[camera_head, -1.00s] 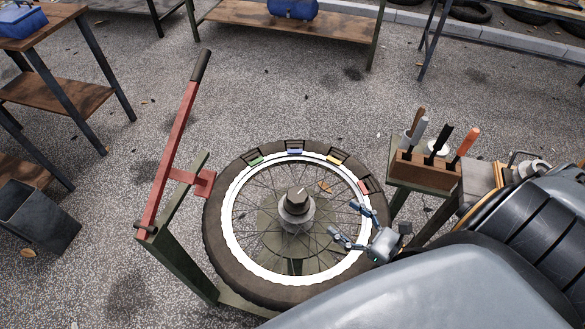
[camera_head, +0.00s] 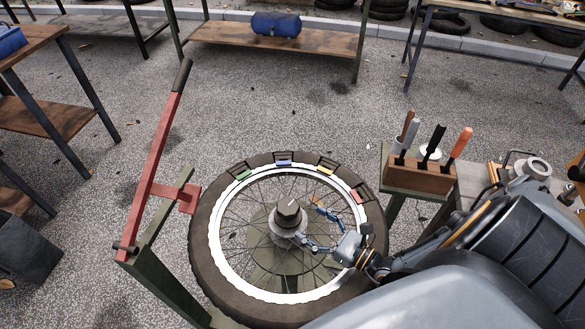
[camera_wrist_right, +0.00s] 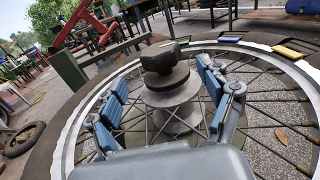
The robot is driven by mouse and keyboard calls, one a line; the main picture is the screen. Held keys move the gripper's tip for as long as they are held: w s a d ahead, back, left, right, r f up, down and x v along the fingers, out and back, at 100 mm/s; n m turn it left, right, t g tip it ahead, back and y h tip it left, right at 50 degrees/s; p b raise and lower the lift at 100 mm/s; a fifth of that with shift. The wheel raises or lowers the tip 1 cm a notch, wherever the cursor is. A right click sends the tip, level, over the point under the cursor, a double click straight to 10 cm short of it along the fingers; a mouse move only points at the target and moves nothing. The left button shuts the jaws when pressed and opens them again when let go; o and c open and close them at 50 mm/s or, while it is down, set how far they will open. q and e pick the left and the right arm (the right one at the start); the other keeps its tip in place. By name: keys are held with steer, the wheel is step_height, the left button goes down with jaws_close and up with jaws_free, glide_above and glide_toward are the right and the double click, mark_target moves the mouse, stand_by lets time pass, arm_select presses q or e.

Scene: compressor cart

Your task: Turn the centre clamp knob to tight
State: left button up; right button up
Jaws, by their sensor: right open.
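The centre clamp knob (camera_head: 289,213) is a dark knob with a pale pointer mark, on a grey hub in the middle of a spoked wheel (camera_head: 213,232) lying flat. In the right wrist view the knob (camera_wrist_right: 164,58) stands upright ahead, above a grey flanged hub. My right gripper (camera_head: 310,228) is open over the spokes, just right of the knob. In the right wrist view its blue-padded fingers (camera_wrist_right: 165,95) spread on both sides of the hub, below the knob top and apart from it. My left gripper is not in view.
A red lever (camera_head: 161,160) on a green post stands left of the wheel. Coloured clips, including a yellow one (camera_head: 326,169), sit on the tyre's far side. A wooden tool block (camera_head: 420,178) stands right of it. Open ground lies behind the wheel.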

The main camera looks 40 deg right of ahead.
mark_target(297, 215)
steer(key=x, duration=0.6)
steer(key=shift+w+a+p, duration=0.1)
steer(key=shift+w+p, duration=0.25)
steer(key=shift+p, duration=0.05)
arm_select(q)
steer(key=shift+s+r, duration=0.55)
arm_select(e)
steer(key=c, duration=1.2)
